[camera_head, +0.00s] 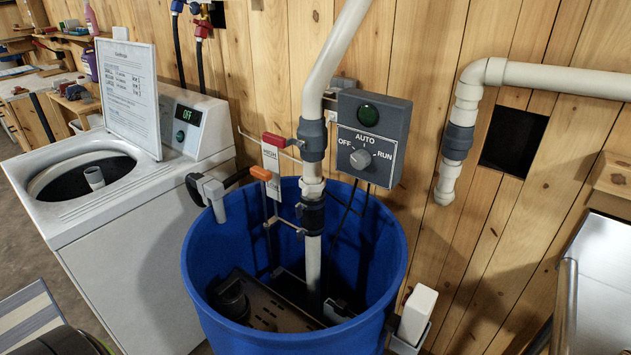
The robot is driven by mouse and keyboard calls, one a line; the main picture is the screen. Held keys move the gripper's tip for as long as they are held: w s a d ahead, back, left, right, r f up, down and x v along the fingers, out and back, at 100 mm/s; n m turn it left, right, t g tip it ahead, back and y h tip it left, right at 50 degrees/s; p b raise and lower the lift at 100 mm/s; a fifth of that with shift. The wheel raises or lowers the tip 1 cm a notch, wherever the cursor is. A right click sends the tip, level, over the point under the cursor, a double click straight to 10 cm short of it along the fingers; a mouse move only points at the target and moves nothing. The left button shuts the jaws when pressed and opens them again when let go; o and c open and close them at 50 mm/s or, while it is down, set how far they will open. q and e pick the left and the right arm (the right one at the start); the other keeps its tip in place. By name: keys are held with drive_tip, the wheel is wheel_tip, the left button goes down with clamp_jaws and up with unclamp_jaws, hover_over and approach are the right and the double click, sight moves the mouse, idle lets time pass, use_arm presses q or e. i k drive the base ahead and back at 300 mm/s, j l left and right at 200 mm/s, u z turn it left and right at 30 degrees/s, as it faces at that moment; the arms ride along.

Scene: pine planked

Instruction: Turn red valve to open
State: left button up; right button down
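I cannot tell from the view how far any valve is turned. Neither of my grippers shows.
A grey control box (372,138) with a knob and OFF, AUTO and RUN marks stands right of the pipe. A white washing machine (130,255) with an upright sign (130,95) stands left of the barrel. A white pipe (560,80) runs along the right wall.

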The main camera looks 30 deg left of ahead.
sight(277, 141)
drive_tip(key=u, duration=1.25)
